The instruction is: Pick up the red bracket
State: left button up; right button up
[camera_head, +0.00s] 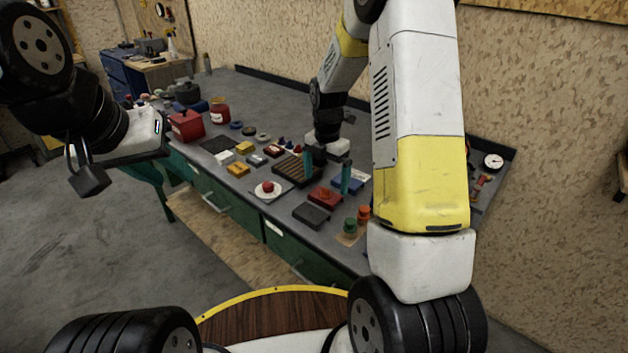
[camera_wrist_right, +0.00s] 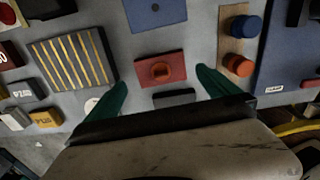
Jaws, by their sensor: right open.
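The red bracket (camera_head: 325,197) lies on the workbench; it is a flat red plate with a raised orange-red part in its middle. In the right wrist view the red bracket (camera_wrist_right: 143,73) lies between and beyond the two teal fingers. My right gripper (camera_head: 328,178) is open above the bench near the bracket, and its fingers also show in the wrist view (camera_wrist_right: 150,66). Nothing is held between them. My left gripper (camera_head: 88,178) hangs at the far left, away from the bench; its jaw opening is not clear.
A slotted tray (camera_wrist_right: 72,62) lies left of the bracket. A blue plate (camera_wrist_right: 155,14) lies beyond it and a dark block (camera_wrist_right: 173,97) nearer. Blue and orange cylinders (camera_wrist_right: 240,64) stand on a wooden strip at right. A red box (camera_head: 187,126) and small parts crowd the bench's far end.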

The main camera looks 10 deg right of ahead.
aim_at(326, 194)
notch_tip(326, 194, down, 5)
jog(key=shift+s+r, duration=0.1)
jog(key=c, duration=1.6)
